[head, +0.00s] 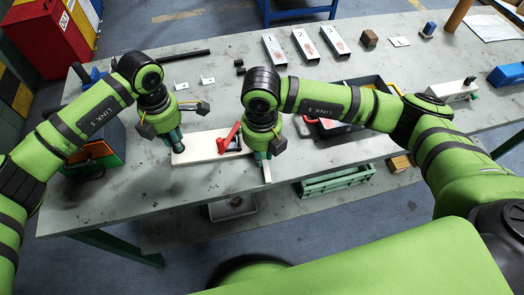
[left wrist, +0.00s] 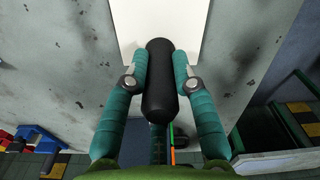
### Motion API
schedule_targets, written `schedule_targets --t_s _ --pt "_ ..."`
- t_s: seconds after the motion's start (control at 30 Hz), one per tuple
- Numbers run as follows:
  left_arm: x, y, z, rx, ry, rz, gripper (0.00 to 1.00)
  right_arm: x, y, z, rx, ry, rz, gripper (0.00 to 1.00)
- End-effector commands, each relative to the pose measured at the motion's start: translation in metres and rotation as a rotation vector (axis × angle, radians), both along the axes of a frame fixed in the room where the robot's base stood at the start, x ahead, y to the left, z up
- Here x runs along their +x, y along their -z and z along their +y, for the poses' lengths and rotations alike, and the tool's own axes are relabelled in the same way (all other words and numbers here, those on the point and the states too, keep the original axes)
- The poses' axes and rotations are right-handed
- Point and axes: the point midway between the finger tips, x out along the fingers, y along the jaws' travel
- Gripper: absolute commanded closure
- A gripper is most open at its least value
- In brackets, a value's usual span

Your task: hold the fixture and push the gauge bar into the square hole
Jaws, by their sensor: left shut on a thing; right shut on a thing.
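The fixture is a pale flat board (head: 205,149) on the grey bench, with a red lever clamp (head: 229,138) on its right part. My left gripper (head: 176,147) is at the board's left end. In the left wrist view, its two fingers are shut on a black rounded handle (left wrist: 160,60) beside the white board (left wrist: 188,22). My right gripper (head: 262,157) is beside the board's right end, shut on a pale bar, the gauge bar (head: 267,173), which points down toward the bench's front edge. The square hole cannot be made out; the clamp and my right gripper crowd that end.
A green crate (head: 337,180) is below the front edge. The bench front left (head: 110,205) is clear.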

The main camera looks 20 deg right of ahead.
Motion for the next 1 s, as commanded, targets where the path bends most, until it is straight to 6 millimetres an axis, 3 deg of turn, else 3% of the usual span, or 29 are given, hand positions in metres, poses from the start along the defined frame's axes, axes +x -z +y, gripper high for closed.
schedule_targets --t_s 1.0 --pt "-0.001 0.001 0.001 0.003 0.002 0.004 1.0 0.026 0.0 -0.004 -0.003 0.003 -0.002 1.0"
